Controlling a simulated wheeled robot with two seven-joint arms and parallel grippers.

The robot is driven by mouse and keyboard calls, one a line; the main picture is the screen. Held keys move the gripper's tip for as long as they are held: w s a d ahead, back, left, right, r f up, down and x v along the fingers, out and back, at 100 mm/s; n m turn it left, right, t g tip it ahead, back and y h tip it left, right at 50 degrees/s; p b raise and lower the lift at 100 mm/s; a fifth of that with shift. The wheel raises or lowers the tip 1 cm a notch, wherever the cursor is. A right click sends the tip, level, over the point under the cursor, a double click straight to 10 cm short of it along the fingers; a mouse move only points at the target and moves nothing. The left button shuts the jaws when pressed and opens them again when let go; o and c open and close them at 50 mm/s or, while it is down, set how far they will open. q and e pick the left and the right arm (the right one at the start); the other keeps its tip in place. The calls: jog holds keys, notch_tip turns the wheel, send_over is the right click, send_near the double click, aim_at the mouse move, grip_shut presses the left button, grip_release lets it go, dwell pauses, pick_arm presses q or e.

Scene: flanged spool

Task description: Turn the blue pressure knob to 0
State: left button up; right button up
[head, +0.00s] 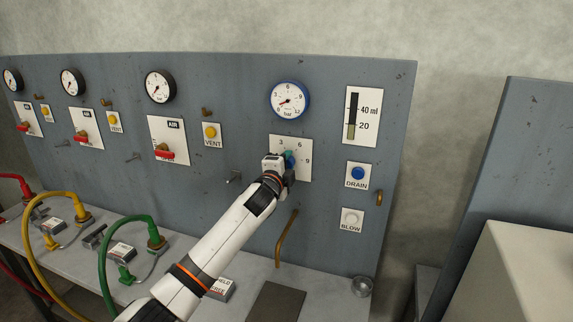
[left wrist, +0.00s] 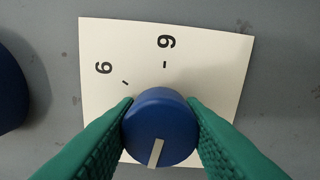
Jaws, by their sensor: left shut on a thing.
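The blue pressure knob (left wrist: 160,127) sits on a white dial plate (left wrist: 205,55) on the grey panel. My left gripper (left wrist: 160,130) has its green fingers on both sides of the knob, touching it, shut on it. The knob's pale pointer line points down in the left wrist view, away from the two visible numerals. The 0 mark is hidden. The blue-rimmed gauge (head: 289,100) is above; its needle points to the lower left.
A level gauge (head: 361,115), blue DRAIN button (head: 358,173) and pale BLOW button (head: 352,217) are to the right. A brown bent pipe (head: 286,239) is below the plate. A metal peg (head: 234,178) and yellow VENT button (head: 210,132) are to the left.

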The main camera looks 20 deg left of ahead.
pick_arm(q)
jog(key=shift+f+n, duration=0.1)
jog(key=shift+n, duration=0.7)
jog(key=o, duration=1)
jog(key=shift+s, duration=0.15)
jog(key=s+b, duration=0.2)
jog(key=s, duration=0.9)
jog(key=shift+s+a+b, duration=0.25)
jog(key=shift+s+b, duration=0.1)
jog(key=shift+b, duration=0.05)
